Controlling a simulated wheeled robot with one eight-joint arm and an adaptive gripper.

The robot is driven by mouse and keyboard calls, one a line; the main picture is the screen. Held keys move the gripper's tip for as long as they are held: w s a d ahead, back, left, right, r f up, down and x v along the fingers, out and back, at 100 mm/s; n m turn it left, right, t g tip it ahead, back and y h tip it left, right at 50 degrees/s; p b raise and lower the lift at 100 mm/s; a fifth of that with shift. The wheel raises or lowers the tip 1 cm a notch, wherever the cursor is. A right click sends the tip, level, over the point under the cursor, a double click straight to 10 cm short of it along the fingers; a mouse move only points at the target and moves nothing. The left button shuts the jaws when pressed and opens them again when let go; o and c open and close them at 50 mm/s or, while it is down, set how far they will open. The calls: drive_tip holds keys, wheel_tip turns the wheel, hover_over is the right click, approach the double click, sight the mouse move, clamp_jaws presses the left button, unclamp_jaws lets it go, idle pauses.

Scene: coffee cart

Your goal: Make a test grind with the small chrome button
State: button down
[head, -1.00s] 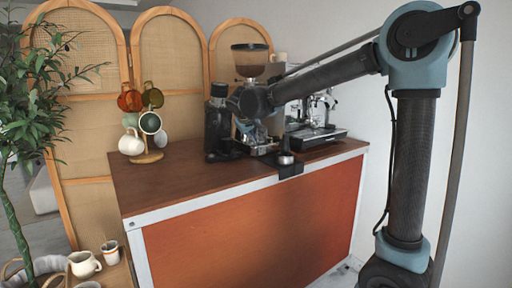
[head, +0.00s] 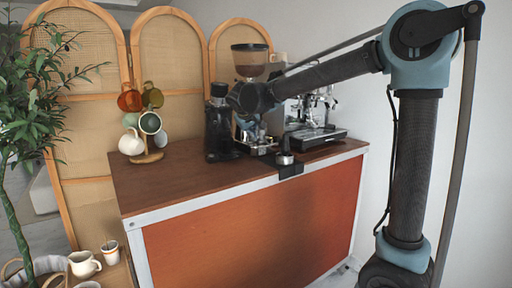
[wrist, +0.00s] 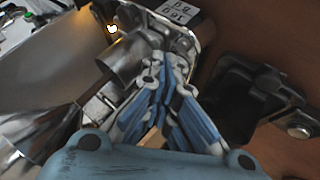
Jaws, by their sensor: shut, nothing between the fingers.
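The coffee grinder shows in the head view as a hopper (head: 249,60) with brown contents above my wrist, which hides much of its body. In the wrist view a metal body with a small lit display (wrist: 179,13) stands just beyond my fingertips, with a chrome cylinder (wrist: 121,60) to their left. My gripper (wrist: 164,65) has its blue and grey fingers together with nothing between them, and their tips are close to this metal body. I cannot tell whether they touch it. I cannot make out the small chrome button; the fingers may cover it.
A dark upright appliance (head: 219,125) stands left of my wrist. The espresso machine (head: 318,130) is to the right. A tamper (head: 285,152) sits on a black holder (head: 290,170) at the counter's front edge. A mug tree (head: 150,157) stands left; the wooden counter (head: 180,185) before it is clear.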

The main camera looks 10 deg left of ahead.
drive_tip(key=shift+r, duration=0.1)
drive_tip(key=shift+r, duration=2.45)
drive_tip(key=d+f+m+g, duration=0.2)
drive_tip(key=d+f+m, duration=0.15)
drive_tip(key=d, duration=1.85)
drive_tip(key=s+d+f+m, duration=0.1)
drive_tip(key=s+d+f, duration=0.3)
drive_tip(key=d, duration=0.5)
drive_tip(key=s+d+f+m, duration=0.2)
drive_tip(key=s+d+f, duration=0.2)
drive_tip(key=d, duration=0.4)
drive_tip(key=s+d+f+m, duration=0.3)
drive_tip(key=s+d+f, duration=0.5)
drive_tip(key=s+f+g, duration=0.5)
drive_tip(key=s+f, duration=0.5)
drive_tip(key=s, duration=0.5)
